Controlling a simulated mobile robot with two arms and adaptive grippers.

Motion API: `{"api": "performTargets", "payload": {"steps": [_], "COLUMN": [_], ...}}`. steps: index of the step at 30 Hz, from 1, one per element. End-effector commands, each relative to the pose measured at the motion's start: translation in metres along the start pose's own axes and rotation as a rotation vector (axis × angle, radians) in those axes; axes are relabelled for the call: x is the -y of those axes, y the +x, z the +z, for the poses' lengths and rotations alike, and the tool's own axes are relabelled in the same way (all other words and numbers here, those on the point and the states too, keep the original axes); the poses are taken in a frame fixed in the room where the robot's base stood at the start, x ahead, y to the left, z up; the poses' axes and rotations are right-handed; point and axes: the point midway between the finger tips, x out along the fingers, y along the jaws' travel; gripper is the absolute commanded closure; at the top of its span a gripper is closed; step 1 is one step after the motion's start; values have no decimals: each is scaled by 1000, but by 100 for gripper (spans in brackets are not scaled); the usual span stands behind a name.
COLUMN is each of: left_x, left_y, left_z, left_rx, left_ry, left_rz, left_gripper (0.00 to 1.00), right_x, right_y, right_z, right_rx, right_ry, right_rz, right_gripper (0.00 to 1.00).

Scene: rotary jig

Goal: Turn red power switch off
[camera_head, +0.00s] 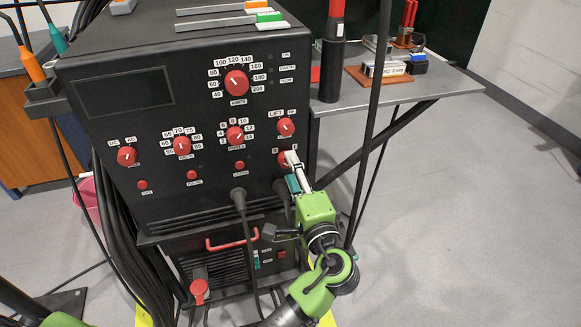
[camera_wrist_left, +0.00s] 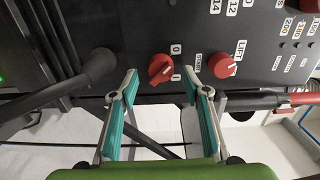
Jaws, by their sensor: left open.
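The red power switch (camera_head: 282,159) is a round red knob at the lower right of the black machine's front panel. It is partly hidden by my gripper in the head view. In the left wrist view the red power switch (camera_wrist_left: 161,69) shows whole, with labels 0 and 1 beside it and a pale diagonal mark on its face. My left gripper (camera_head: 293,173) is open in front of it. In the wrist view the teal-padded fingers of the left gripper (camera_wrist_left: 163,84) stand apart on either side of the knob. Contact cannot be told. My right gripper is not in view.
Another red knob, marked LIFT (camera_wrist_left: 222,65), sits close beside the right finger. A cable plug (camera_head: 239,195) juts from the panel left of my gripper. A grey side table (camera_head: 420,95) with tools and a dark post (camera_head: 370,120) stand to the right.

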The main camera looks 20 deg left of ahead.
Motion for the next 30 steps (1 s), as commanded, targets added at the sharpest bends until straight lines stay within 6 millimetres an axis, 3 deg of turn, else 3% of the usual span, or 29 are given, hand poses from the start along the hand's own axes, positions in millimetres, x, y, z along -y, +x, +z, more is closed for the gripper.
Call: {"api": "performTargets", "payload": {"steps": [9, 15, 30], "left_x": [-2, -1, 0], "left_y": [-68, -95, -101], "left_z": [0, 0, 0], "left_rx": [-1, 0, 2], "left_ry": [-1, -1, -1], "left_rz": [6, 4, 2], "left_gripper": [57, 57, 57], "right_x": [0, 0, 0], "right_y": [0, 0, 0], "right_z": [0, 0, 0], "right_rx": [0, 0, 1], "right_ry": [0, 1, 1], "right_rz": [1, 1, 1], "right_gripper": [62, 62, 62]}}
